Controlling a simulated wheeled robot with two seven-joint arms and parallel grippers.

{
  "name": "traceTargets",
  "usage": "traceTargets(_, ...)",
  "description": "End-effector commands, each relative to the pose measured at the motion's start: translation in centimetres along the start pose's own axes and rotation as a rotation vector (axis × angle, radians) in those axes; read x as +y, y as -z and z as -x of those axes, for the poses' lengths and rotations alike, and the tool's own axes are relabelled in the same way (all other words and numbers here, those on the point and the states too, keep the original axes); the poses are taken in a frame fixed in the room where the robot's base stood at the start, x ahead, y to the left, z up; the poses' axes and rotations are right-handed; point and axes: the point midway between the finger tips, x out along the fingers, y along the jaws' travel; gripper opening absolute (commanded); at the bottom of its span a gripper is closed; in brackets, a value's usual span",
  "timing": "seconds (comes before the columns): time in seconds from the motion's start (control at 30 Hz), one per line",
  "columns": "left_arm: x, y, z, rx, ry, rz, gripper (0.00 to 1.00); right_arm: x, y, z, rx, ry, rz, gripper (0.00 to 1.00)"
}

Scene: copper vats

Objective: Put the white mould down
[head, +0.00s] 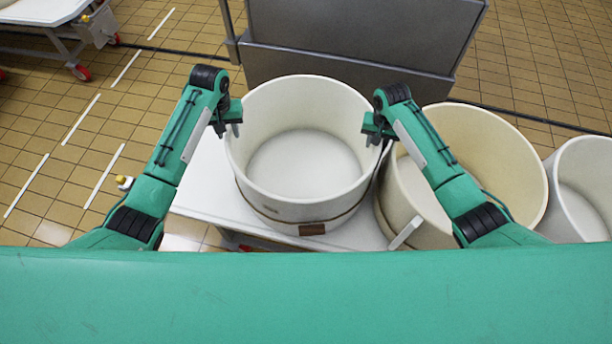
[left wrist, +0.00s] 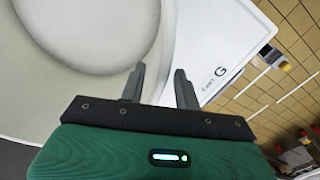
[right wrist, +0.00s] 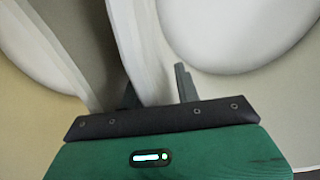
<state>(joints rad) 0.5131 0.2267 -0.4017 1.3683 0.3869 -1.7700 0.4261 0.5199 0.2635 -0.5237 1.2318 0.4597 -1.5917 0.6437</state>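The white mould (head: 300,205) is a wide, round, open tub, upright and empty, with a thin band and a brown label low on its front. It is over the white table (head: 205,190); whether its base touches the table is hidden. My left gripper (head: 228,128) has its fingers on either side of the mould's left wall, shut on it; it also shows in the left wrist view (left wrist: 159,85). My right gripper (head: 376,138) is likewise shut on the right wall. In the right wrist view one finger is inside the mould and the other, dark, is outside.
A larger cream vat (head: 480,130) stands close against the mould's right side, with another white vat (head: 590,190) beyond it. A grey steel unit (head: 350,40) stands behind. Tiled floor (head: 120,110) is open on the left, with a wheeled trolley (head: 70,35) at the far left.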

Motion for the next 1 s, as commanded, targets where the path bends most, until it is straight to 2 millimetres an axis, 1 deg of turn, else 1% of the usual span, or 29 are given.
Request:
traceTargets(0.03, 0.0, 0.1, 1.2, 0.004, -0.001, -0.001, 0.32, 0.0, 0.0, 0.0, 0.0, 0.0, 0.0, 0.32)
traceTargets(0.2, 0.0, 0.0, 4.3, 0.002, 0.0, 0.0, 0.32, 0.0, 0.0, 0.0, 0.0, 0.001, 0.001, 0.32)
traceTargets(0.33, -0.1, 0.0, 5.6, 0.001, 0.001, 0.001, 0.32, -0.1, 0.0, 0.0, 0.0, 0.001, 0.001, 0.32)
traceTargets(0.47, -0.1, -0.1, 6.2, -0.002, 0.002, 0.001, 0.32, -0.1, 0.0, 0.4, 0.001, 0.001, 0.001, 0.32)
traceTargets(0.57, -0.1, -0.1, 6.2, -0.002, 0.002, 0.001, 0.32, -0.1, 0.1, 1.6, 0.002, 0.002, 0.001, 0.32)
traceTargets(0.67, -0.1, -0.1, 6.2, -0.002, 0.002, 0.001, 0.32, -0.1, 0.1, 3.6, 0.004, 0.002, 0.001, 0.32)
traceTargets(0.8, -0.1, -0.1, 6.2, -0.002, 0.002, 0.001, 0.32, -0.1, 0.1, 6.8, 0.005, 0.002, 0.001, 0.32)
traceTargets(1.0, -0.1, -0.1, 6.2, -0.002, 0.002, 0.001, 0.32, -0.1, 0.1, 10.3, 0.002, 0.002, 0.001, 0.32)
